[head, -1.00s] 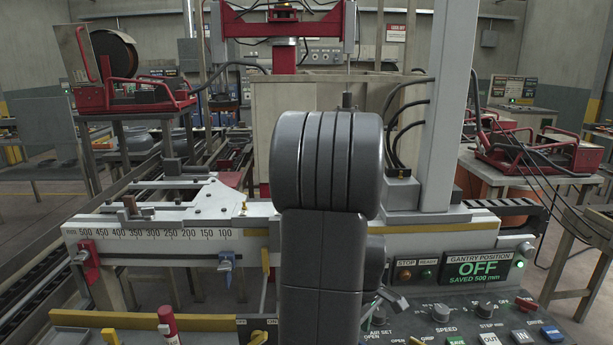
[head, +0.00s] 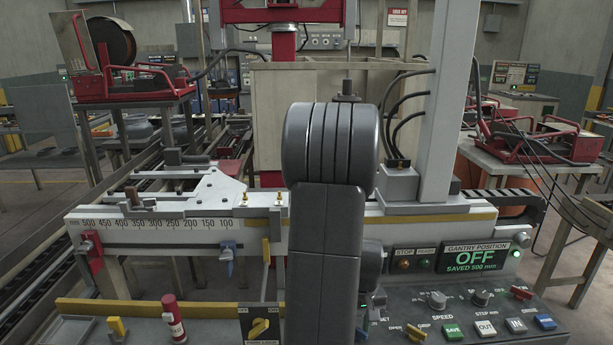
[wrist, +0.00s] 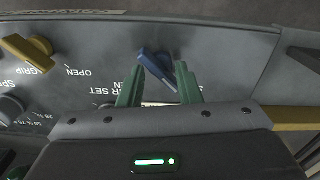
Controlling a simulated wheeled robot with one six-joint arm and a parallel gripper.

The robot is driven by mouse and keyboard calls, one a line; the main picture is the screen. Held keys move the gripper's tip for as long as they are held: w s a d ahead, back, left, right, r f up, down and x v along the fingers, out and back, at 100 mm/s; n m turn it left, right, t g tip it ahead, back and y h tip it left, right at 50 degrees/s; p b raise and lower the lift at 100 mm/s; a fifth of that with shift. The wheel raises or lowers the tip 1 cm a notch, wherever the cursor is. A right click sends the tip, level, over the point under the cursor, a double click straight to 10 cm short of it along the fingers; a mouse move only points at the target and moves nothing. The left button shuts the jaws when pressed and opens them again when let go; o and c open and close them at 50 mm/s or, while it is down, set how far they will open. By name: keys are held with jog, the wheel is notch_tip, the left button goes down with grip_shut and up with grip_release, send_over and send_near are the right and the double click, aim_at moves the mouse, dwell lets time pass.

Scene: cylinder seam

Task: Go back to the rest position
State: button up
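My gripper (wrist: 158,72) shows in the wrist view with its two green fingers apart and nothing held between them. A blue knob (wrist: 157,66) on the grey control panel (wrist: 215,60) appears between and just beyond the fingertips; I cannot tell whether they touch it. A yellow knob (wrist: 28,50) marked GRIP lies to the left. In the head view my grey arm stands upright in the middle and hides part of the panel (head: 470,325); the gripper fingers are not clear there.
A red cylinder (head: 173,318) stands at front left. A grey post (head: 447,100) rises behind right.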

jog(key=shift+m+p, duration=0.4)
jog(key=shift+m, duration=0.8)
jog(key=shift+r, duration=0.35)
notch_tip(320, 180, up, 11)
jog(key=shift+f, duration=0.2)
jog(key=shift+s+b, duration=0.1)
jog(key=shift+b, duration=0.2)
